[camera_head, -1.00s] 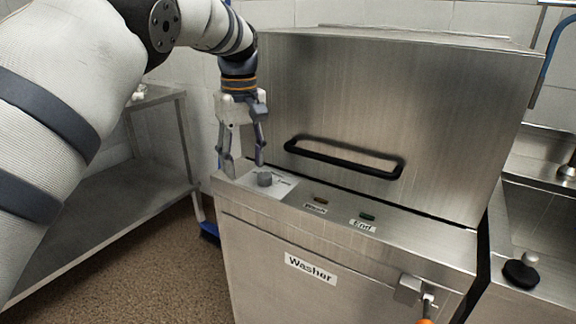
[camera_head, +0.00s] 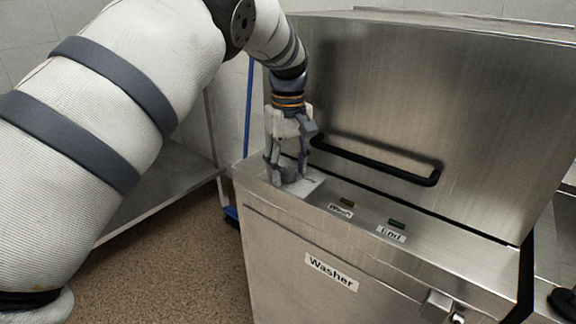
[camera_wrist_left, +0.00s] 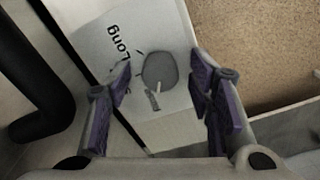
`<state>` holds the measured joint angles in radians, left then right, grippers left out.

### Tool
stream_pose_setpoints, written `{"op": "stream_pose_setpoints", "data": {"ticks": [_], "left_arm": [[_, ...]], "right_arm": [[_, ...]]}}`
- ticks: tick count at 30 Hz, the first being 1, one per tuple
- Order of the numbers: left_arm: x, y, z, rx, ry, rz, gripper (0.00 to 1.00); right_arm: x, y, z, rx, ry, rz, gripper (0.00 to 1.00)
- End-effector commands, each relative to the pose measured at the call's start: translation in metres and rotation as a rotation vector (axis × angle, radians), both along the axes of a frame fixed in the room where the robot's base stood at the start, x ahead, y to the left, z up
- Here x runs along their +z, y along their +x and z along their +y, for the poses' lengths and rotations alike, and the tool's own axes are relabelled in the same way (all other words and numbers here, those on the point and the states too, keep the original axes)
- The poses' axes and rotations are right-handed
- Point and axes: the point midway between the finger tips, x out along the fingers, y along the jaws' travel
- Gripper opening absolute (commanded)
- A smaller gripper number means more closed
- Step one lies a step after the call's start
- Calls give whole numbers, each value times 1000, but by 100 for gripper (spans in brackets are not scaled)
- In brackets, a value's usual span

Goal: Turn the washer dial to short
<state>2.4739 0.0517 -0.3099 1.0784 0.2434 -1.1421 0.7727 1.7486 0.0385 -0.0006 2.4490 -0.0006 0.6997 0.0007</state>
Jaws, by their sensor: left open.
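The washer (camera_head: 300,235) is a steel box with a "Washer" label on its front. Its grey round dial (camera_wrist_left: 159,71) sits on a white plate in the left wrist view, with "Long" printed beside it and a second, smaller label at its lower side that I cannot read. A light pointer mark on the dial faces that smaller label. My left gripper (camera_head: 288,177) is open and low over the dial plate. In the left wrist view its purple-padded fingers (camera_wrist_left: 162,100) stand on either side of the dial, apart from it. In the head view the fingers hide the dial.
A black bar handle (camera_head: 375,163) runs across the hood just behind the panel. "Wash" and "End" indicators (camera_head: 397,223) lie to the right of the dial plate. A steel shelf (camera_head: 150,195) stands at left. A blue-handled pole (camera_head: 249,110) is behind the gripper.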

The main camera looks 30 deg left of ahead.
Motion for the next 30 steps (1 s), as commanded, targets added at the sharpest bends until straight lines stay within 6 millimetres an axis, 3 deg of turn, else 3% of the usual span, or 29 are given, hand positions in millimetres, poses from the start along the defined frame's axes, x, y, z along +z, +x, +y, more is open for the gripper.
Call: {"op": "stream_pose_setpoints", "data": {"ticks": [4, 9, 11, 22, 30], "left_arm": [[0, 0, 0, 0, 0, 0, 48], [0, 0, 0, 0, 0, 0, 9], [0, 0, 0, 0, 0, 0, 0], [1, 0, 1, -54, 0, 0, 0], [1, -1, 0, -248, -1, 1, 0]], "right_arm": [[0, 0, 0, 0, 0, 0, 40], [0, 0, 0, 0, 0, 0, 40], [0, 0, 0, 0, 0, 0, 40], [2, 2, 0, 0, 0, -6, 40], [7, 7, 0, 0, 0, -25, 40]]}}
